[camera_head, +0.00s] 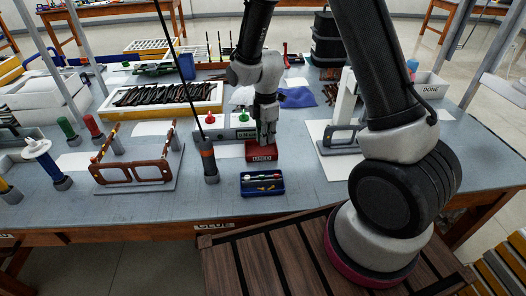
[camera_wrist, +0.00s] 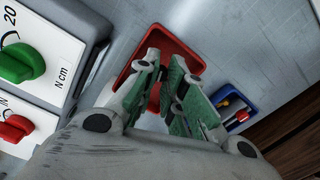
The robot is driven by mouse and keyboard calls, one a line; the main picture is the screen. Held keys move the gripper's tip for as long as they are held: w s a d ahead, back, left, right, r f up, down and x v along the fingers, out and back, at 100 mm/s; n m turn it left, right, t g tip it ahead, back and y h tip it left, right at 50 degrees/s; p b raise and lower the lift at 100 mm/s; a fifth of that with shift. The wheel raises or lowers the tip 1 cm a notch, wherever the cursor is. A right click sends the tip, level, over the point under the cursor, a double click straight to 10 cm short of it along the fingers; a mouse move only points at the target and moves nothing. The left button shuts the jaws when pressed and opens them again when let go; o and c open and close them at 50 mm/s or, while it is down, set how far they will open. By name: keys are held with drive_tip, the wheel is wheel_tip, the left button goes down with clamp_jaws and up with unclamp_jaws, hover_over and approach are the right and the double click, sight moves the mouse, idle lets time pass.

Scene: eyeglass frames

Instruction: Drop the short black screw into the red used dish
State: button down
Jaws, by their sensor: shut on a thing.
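The red used dish (camera_head: 262,152) sits on the blue-grey bench, with its label facing the front edge. My gripper (camera_head: 267,136) points down right over it, and its fingertips are at about the dish's rim. In the wrist view the dish (camera_wrist: 180,40) shows behind and around the fingers of my gripper (camera_wrist: 168,76). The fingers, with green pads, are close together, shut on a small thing. The short black screw is mostly hidden between the fingers and I cannot make it out clearly. The inside of the dish is partly hidden.
A blue tray (camera_head: 262,184) with small coloured items lies just in front of the dish. A screwdriver in a holder (camera_head: 208,160) stands to the left. Torque units with green and red knobs (camera_wrist: 22,62) are close beside the gripper. Eyeglass frames (camera_head: 137,172) stand further left.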

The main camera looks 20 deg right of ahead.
drive_tip(key=shift+f, duration=0.3)
drive_tip(key=c, duration=1.4)
unclamp_jaws()
drive_tip(key=shift+c, duration=0.2)
drive_tip(key=shift+r, duration=0.1)
wheel_tip(320, 180, up, 12)
